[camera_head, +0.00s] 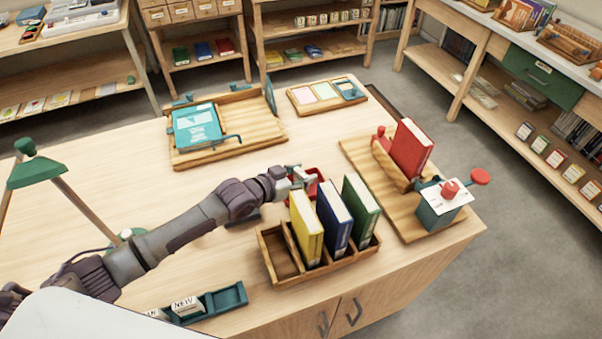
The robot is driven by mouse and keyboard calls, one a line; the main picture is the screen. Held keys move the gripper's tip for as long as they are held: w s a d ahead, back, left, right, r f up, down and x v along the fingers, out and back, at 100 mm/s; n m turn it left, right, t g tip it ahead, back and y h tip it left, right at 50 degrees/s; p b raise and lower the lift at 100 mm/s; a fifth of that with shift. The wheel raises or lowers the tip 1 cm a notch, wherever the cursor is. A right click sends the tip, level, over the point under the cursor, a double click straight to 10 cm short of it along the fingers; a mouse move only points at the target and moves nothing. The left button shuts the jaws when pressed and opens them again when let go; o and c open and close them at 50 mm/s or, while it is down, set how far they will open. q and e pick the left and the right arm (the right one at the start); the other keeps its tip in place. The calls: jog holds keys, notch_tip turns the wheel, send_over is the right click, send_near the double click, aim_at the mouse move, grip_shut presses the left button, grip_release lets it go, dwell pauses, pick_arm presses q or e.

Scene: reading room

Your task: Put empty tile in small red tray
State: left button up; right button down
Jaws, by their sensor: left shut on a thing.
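The small red tray (318,179) sits on the table behind the book rack, partly covered by my left gripper. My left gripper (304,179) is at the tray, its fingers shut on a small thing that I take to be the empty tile. The tile is mostly hidden by the fingers, and I cannot tell whether it touches the tray floor. A teal tile holder (222,300) at the front holds tiles, one reading "NEW" (186,306). My right gripper is not in view.
A wooden rack (283,260) with yellow, blue and green books stands close in front of the tray. A red book (410,149) stands on a wooden board at right. A teal book (197,125) lies on a wooden stand behind. A green lamp (40,172) is at left.

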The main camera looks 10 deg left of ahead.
pick_arm(q)
jog(key=shift+f, duration=0.2)
jog(key=o, duration=1.3)
jog(key=shift+c, duration=0.2)
jog(key=shift+r, duration=0.1)
jog(key=shift+a+r, duration=0.1)
jog(key=shift+r, duration=0.05)
jog(key=v, duration=1.1)
jog(key=shift+s+a+r, duration=0.15)
jog(key=shift+s+r, duration=0.05)
jog(key=shift+s, duration=0.1)
